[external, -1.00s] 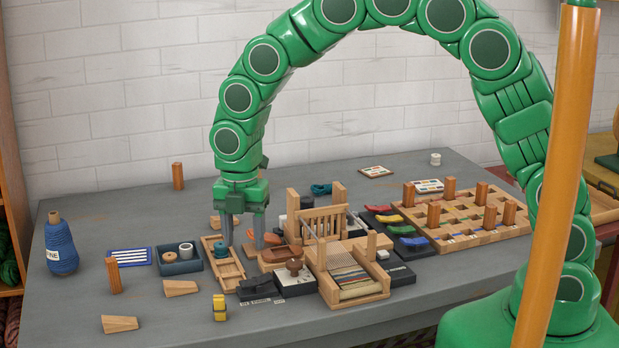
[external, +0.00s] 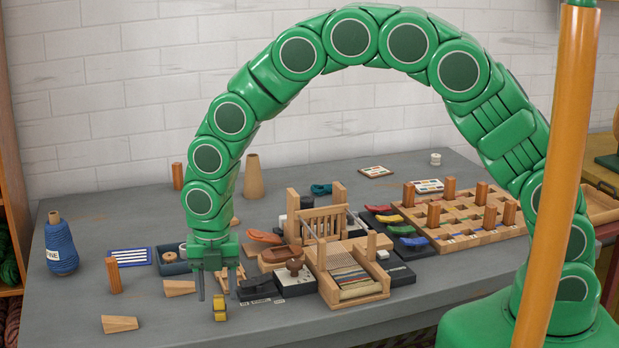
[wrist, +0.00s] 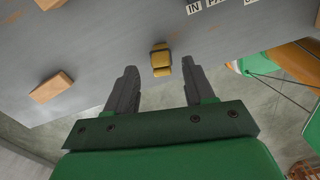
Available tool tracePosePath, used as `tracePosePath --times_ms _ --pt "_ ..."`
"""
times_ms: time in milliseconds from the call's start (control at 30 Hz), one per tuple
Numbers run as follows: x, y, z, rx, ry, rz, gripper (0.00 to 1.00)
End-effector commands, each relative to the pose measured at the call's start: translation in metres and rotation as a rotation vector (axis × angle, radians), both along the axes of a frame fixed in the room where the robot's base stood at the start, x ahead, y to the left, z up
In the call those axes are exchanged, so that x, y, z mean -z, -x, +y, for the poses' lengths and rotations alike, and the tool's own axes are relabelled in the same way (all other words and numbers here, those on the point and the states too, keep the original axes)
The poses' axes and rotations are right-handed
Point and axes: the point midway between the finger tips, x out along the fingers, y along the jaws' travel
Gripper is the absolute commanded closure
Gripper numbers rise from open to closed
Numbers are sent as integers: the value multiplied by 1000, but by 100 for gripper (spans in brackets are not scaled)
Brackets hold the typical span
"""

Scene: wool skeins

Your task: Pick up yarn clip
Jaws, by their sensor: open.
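The yarn clip appears to be the small yellow piece (external: 220,308) with a dark band, standing near the table's front edge. My gripper (external: 221,288) points down just above and behind it, fingers apart and empty. In the wrist view the clip (wrist: 161,60) lies between the lines of my two fingertips (wrist: 159,70), slightly beyond them. No contact shows, and the exact height gap cannot be told.
A wooden wedge (external: 180,288) lies left of my gripper, and another (external: 119,324) nearer the front edge. A black block (external: 257,287) and a small loom (external: 350,276) stand to the right. Bare table surrounds the clip's front and left.

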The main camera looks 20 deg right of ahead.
Motion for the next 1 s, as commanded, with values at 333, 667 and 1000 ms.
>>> tracePosePath --times_ms 333,667,1000 --pt "33 -1 -2 1 -1 -1 47" --pt "32 -1 -2 1 -1 -1 73" --pt "32 -1 -2 1 0 0 100"
